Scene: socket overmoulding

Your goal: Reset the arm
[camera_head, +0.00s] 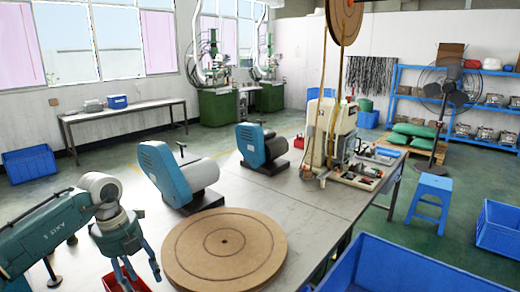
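My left arm comes in from the left, and my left gripper (138,272) points down at the lower left. Its fingers are spread apart, with nothing visible held between them. It hangs just left of a round brown wooden disc (222,247) on the table and looks apart from it. Something red, perhaps a bin (127,279), shows behind and below the fingers. My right arm and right gripper are not in view.
The grey table (290,196) carries two blue machines with grey rollers (180,174) (262,148) and a white machine (330,130). A large blue crate (410,268) is at the lower right. A blue stool (431,186) stands on the floor beyond.

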